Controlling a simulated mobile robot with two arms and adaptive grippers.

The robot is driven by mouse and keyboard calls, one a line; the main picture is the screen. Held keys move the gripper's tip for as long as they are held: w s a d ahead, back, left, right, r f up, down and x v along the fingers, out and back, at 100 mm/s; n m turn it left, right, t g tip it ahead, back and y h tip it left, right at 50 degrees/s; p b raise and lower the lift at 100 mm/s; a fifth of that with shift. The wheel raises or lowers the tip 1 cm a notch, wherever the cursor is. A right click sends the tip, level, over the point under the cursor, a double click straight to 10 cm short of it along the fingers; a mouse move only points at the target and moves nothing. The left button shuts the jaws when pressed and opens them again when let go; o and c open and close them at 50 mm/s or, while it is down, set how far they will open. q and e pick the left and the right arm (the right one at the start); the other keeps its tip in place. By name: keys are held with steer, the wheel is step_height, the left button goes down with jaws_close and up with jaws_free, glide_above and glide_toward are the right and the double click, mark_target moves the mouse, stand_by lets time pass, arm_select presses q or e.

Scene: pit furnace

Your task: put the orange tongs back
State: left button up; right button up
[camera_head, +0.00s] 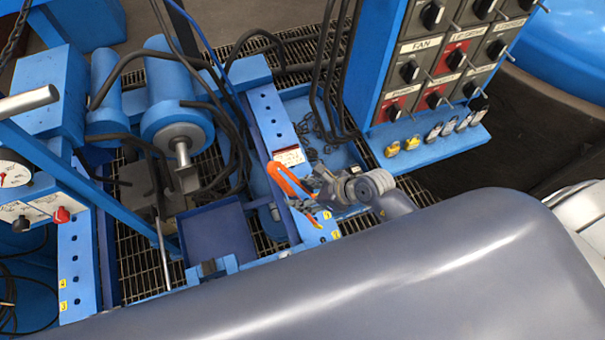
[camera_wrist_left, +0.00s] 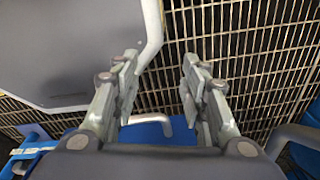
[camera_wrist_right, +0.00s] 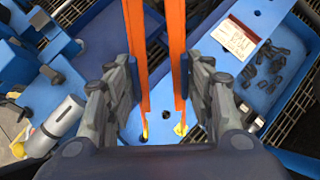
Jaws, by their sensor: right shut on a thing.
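The orange tongs (camera_head: 289,181) show in the head view as two long orange legs above the blue beam (camera_head: 268,118). My right gripper (camera_head: 318,190) is at the tongs. In the right wrist view, the two orange legs (camera_wrist_right: 178,55) run up between the fingers of my right gripper (camera_wrist_right: 158,85), which is shut on them. The lower leg ends are over the holed beam, near small yellow marks; I cannot tell whether they touch it. My left gripper (camera_wrist_left: 160,80) is open and empty over a floor grating in the left wrist view. It is not in the head view.
A white and red card (camera_head: 289,157) lies on the beam. A control panel (camera_head: 430,75) with a ledge of padlocks (camera_head: 434,131) stands at the right. Blue cylinders (camera_head: 172,95) and cables are at the left. A blue tray (camera_wrist_right: 290,75) holds small dark pieces.

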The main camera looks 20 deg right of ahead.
steer(key=w+d+f+b, duration=0.3)
steer(key=w+f+b, duration=0.1)
steer(key=w+b, duration=0.4)
steer(key=shift+w+f, duration=0.3)
steer(key=shift+w, duration=0.95)
steer(key=shift+f, duration=0.1)
steer(key=shift+f+b, duration=0.45)
steer(key=shift+f, duration=0.1)
steer(key=o, duration=0.6)
